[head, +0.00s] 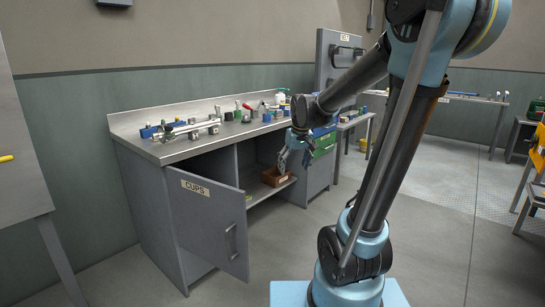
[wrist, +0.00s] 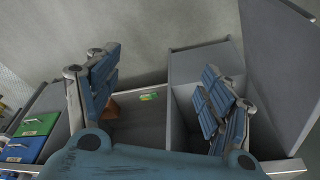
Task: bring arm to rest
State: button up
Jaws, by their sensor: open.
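My gripper (head: 291,157) hangs at the end of my bent arm, in front of the open compartment of the grey cabinet (head: 158,215). In the wrist view its two blue-padded fingers stand wide apart, with nothing between them (wrist: 165,92). A brown box (head: 279,177) sits on the shelf inside, just below and behind the fingers in the head view; I cannot tell the exact gap. In the wrist view the box (wrist: 111,109) is mostly hidden behind the left finger.
The cabinet door labelled CUPS (head: 208,217) stands open into the room. Tools and fittings crowd the counter (head: 205,141) above. Blue and green drawers (head: 324,147) are right of the compartment. A small green item (wrist: 149,96) lies on the shelf. The floor in front is clear.

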jog(key=s+d+f+m, duration=0.1)
jog(key=s+d+f, duration=0.2)
jog(key=s, duration=0.5)
jog(key=s+d+f+m, duration=0.1)
jog(key=s+d+f, duration=0.2)
jog(key=s, duration=0.5)
jog(key=s+d+f+m+h, duration=0.1)
jog(key=s+d+f, duration=0.2)
jog(key=s, duration=0.5)
jog(key=shift+s+d+f+m+g, duration=0.2)
jog(key=shift+d+m+g, duration=0.1)
jog(key=shift+d, duration=0.6)
jog(key=shift+w+f, duration=0.2)
jog(key=shift+w, duration=0.25)
